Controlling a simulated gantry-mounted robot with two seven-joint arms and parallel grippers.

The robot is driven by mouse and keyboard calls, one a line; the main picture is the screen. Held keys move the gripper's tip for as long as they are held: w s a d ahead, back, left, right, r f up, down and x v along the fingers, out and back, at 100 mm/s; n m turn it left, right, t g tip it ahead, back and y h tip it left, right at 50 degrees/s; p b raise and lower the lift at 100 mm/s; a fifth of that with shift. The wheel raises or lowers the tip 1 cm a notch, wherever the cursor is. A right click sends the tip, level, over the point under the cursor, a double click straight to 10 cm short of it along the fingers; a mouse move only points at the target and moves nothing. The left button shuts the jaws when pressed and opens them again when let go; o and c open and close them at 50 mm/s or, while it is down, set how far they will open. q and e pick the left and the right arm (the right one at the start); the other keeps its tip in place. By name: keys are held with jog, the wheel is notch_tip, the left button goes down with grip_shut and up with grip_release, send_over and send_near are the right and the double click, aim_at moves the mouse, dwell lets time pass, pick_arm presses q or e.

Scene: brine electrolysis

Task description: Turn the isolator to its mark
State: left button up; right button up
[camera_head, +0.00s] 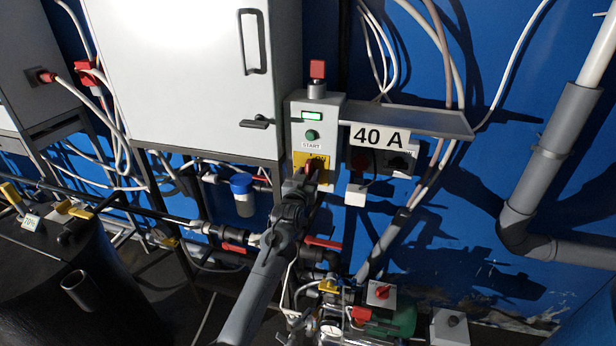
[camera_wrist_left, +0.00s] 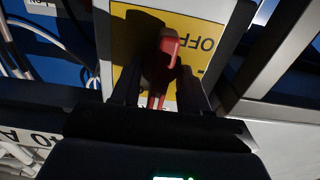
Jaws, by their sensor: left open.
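The isolator's red handle (camera_head: 313,167) sits on a yellow plate (camera_head: 300,160) low on the grey START box. In the left wrist view the handle (camera_wrist_left: 168,45) stands out from the yellow plate (camera_wrist_left: 203,65), roughly along the picture's vertical. The plate's OFF lettering shows right of the handle; its other markings are hidden or unclear. My left gripper (camera_head: 307,177) is at the handle, covering part of it in the head view. In the wrist view its open fingers (camera_wrist_left: 158,80) lie on either side of the handle. Contact cannot be told. My right gripper is not in view.
The START box (camera_head: 328,115) carries a green button (camera_head: 312,135) and a red-topped fitting (camera_head: 317,70). A grey shelf (camera_head: 440,122) with a "40 A" sign (camera_head: 380,138) juts out to its right. A white cabinet (camera_head: 190,70) stands left; pipes and valves crowd below.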

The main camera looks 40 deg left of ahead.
pick_arm(q)
jog(key=shift+w+a, duration=0.1)
jog(key=shift+w, duration=0.05)
grip_shut()
